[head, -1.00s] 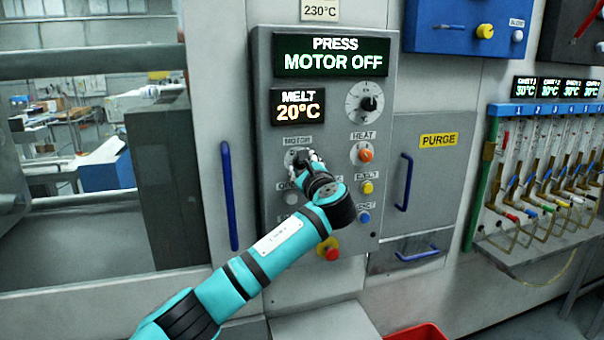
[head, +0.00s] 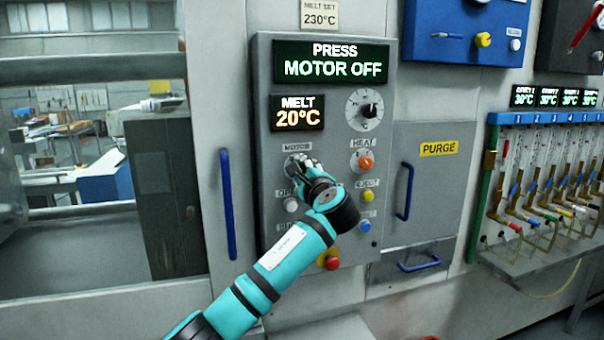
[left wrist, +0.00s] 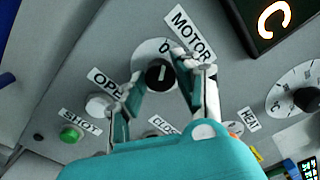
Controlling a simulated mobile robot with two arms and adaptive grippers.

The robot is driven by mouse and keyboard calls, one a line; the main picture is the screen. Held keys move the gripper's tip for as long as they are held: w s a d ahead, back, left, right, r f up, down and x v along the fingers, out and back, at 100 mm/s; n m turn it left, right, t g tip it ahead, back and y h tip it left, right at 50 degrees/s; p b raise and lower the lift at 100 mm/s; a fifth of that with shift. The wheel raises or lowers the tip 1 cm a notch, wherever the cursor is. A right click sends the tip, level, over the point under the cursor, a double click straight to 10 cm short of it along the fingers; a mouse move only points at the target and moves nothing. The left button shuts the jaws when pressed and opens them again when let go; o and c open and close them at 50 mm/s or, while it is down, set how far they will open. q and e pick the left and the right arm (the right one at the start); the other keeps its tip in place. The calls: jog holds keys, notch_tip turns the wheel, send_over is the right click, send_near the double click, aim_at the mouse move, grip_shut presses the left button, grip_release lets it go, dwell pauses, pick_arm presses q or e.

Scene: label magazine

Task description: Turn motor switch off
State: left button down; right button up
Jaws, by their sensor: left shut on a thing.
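The motor switch (left wrist: 160,75) is a dark round knob on a pale dial under the MOTOR label (left wrist: 192,33) in the left wrist view. My left gripper (left wrist: 163,70) has one finger on each side of the knob and is shut on it. In the head view my left gripper (head: 304,165) reaches the panel just below the MOTOR label (head: 297,148) and hides most of the switch. The display (head: 333,68) at the top of the grey panel reads PRESS MOTOR OFF. My right gripper is not in view.
The HEAT knob (head: 366,160) and the EJECT button (head: 368,196) sit close to the right of my gripper. A white OPEN button (left wrist: 98,104) and a green SHOT button (left wrist: 71,133) lie near it. A blue handle (head: 228,203) stands left of the panel.

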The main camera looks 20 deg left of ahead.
pick_arm(q)
jog(key=c, duration=0.9)
grip_release()
jog(key=shift+c, duration=0.2)
jog(key=v, duration=1.2)
jog(key=shift+d, duration=0.1)
